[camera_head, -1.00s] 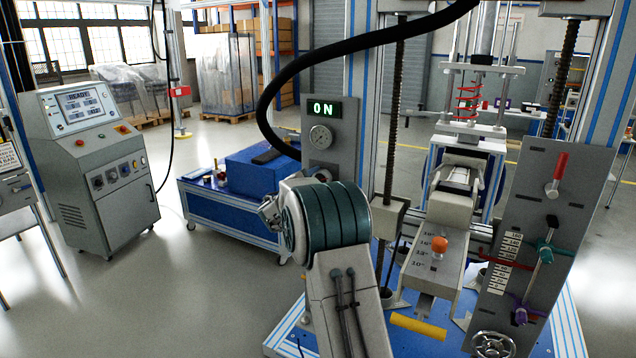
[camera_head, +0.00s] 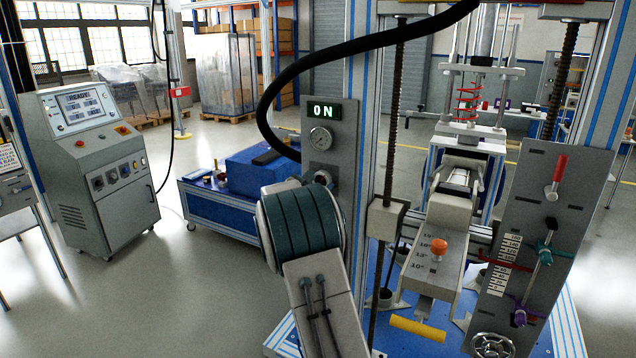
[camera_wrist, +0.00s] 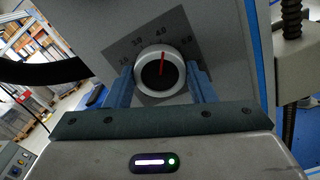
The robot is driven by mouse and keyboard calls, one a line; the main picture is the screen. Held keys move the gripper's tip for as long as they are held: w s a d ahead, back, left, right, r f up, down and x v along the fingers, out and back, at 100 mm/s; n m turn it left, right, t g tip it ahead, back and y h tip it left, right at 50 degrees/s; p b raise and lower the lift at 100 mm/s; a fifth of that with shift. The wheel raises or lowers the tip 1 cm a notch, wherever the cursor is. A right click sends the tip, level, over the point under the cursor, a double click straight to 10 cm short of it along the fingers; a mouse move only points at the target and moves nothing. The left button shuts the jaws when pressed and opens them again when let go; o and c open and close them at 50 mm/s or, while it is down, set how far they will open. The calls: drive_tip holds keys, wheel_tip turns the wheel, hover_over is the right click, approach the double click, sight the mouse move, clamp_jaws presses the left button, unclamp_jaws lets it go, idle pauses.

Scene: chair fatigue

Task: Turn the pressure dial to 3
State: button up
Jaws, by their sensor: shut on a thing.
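The pressure dial (camera_wrist: 160,73) is a round knob with a pale rim, a dark face and a red pointer line. It sits on a grey plate with printed numbers. In the wrist view the pointer stands nearly upright, close to the 4.0 mark, with 3.0 to its left. My gripper (camera_wrist: 161,78) has its two blue fingers on either side of the dial and is shut on it. In the head view the dial (camera_head: 323,178) shows partly, below a round gauge (camera_head: 320,137) and a green ON display (camera_head: 323,111). My arm hides the gripper there.
A thick black hose (camera_head: 268,100) loops just left of the dial panel. A vertical threaded rod (camera_head: 396,110) stands to its right. A blue cart (camera_head: 230,213) and a grey control console (camera_head: 95,165) stand further left, with open floor between.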

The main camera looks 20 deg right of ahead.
drive_tip(key=n+p, duration=0.3)
drive_tip(key=n, duration=0.2)
drive_tip(key=shift+r, duration=0.15)
drive_tip(key=shift+n+p, duration=1)
drive_tip(key=shift+n, duration=0.7)
drive_tip(key=o, duration=1)
drive_tip(key=shift+a, duration=0.1)
drive_tip(key=b+v, duration=0.1)
drive_tip(key=v, duration=1.2)
drive_tip(key=shift+s+a+b, duration=0.25)
drive_tip(key=shift+b, duration=0.05)
